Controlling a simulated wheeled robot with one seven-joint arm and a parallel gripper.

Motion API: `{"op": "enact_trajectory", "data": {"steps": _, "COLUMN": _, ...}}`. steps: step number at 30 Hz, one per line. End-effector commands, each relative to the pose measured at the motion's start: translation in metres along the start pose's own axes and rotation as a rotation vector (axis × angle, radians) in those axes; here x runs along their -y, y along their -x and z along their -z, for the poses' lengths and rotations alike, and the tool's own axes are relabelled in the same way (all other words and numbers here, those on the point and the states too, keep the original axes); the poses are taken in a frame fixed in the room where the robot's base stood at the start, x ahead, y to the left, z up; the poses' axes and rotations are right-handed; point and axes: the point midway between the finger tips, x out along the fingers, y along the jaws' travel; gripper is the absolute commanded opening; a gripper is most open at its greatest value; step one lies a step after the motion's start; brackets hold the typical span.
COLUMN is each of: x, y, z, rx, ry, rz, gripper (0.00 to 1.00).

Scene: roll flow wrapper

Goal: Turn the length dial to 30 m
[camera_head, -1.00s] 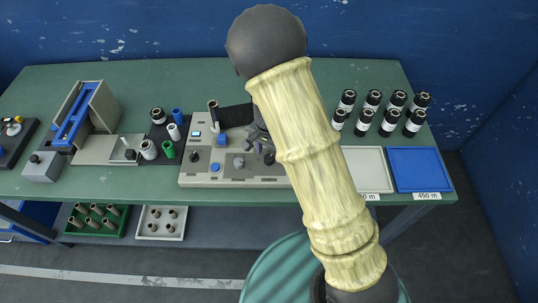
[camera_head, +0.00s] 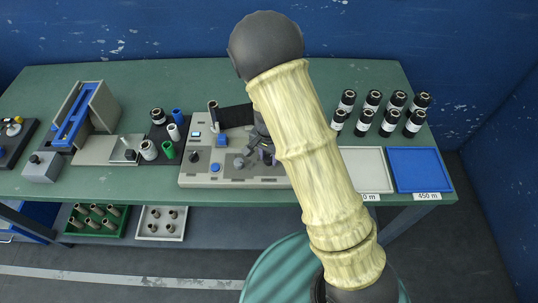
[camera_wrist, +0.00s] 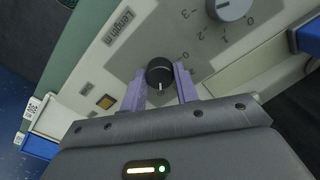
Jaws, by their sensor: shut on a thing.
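The length dial (camera_wrist: 159,72) is a small black round knob with a white pointer line, in the wrist view. The line points toward the bottom of the picture, toward my gripper. A "Length m" label (camera_wrist: 120,27) is printed on the panel beside it. My gripper (camera_wrist: 160,84) has purple fingers on both sides of the knob, shut on it. In the head view my gripper (camera_head: 267,155) is over the right part of the machine panel (camera_head: 215,176), largely hidden by my arm.
A larger grey dial (camera_wrist: 230,5) with its own scale is near the length dial. A white tray (camera_head: 367,187), a blue tray (camera_head: 421,188) and several black rolls (camera_head: 389,122) stand to the right.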

Motion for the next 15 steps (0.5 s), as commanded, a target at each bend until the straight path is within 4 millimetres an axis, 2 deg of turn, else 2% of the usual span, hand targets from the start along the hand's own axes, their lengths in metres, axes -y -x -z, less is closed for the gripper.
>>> {"op": "enact_trajectory", "data": {"steps": 8, "x": 0.0006, "y": 0.0006, "z": 0.0004, "rx": 0.000, "ry": 0.100, "rz": 0.002, "gripper": 0.07}}
{"op": "enact_trajectory", "data": {"steps": 15, "x": 0.0009, "y": 0.0006, "z": 0.0004, "rx": -0.001, "ry": 0.269, "rz": 0.002, "gripper": 0.07}}
